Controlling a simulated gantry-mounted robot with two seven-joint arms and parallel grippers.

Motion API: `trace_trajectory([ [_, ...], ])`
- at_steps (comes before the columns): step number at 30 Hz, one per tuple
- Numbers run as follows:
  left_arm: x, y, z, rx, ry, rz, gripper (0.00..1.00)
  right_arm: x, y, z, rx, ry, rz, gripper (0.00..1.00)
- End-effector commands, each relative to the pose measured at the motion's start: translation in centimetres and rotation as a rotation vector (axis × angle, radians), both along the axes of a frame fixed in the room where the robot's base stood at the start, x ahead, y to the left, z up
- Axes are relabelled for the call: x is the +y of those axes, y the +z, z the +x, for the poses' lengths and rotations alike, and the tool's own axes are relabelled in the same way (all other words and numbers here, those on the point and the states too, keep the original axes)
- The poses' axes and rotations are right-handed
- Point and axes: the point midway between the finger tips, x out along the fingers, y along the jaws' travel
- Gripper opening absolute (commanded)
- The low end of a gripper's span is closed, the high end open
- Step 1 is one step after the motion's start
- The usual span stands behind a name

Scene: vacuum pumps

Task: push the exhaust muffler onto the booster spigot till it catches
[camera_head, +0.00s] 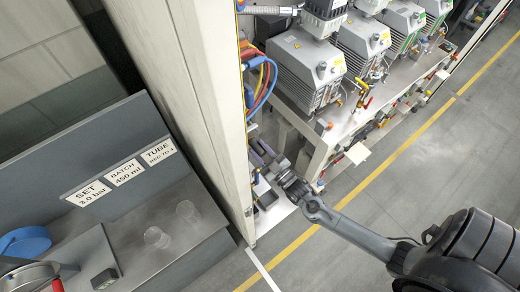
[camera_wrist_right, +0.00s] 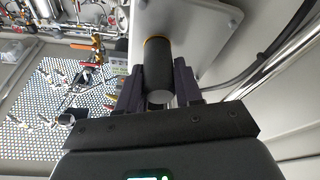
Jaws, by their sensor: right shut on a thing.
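My right gripper (camera_wrist_right: 157,92) is shut on a dark cylinder, which I take for the exhaust muffler (camera_wrist_right: 159,68). An orange ring shows at the muffler's far end, close to a pale plate (camera_wrist_right: 195,25). The booster spigot cannot be made out, so I cannot tell whether the muffler touches it. In the head view my right gripper (camera_head: 268,163) reaches in beside the tall pale panel, low under the pump bench; the muffler is not clear there. My left gripper is not in view.
A tall pale panel (camera_head: 205,90) stands left of the gripper. Several grey pumps (camera_head: 305,70) stand on a bench at the upper right. A chrome tube (camera_wrist_right: 285,60) runs along the right in the wrist view. The floor (camera_head: 400,185) by the yellow line is clear.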

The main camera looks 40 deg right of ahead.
Motion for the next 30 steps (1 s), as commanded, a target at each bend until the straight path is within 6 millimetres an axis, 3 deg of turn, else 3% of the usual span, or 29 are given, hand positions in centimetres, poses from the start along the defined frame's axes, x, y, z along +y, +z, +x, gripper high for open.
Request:
trace_trajectory([
  [24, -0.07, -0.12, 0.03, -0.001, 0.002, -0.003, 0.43, -0.05, -0.06, 0.56, 0.002, -0.001, 0.0, 0.0],
  [25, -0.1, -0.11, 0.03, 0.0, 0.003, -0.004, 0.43, -0.06, -0.07, 0.57, 0.002, -0.001, 0.0, 0.38],
  [30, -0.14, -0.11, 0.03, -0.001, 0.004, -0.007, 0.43, -0.05, -0.04, 0.56, 0.001, 0.0, 0.0, 0.64],
])
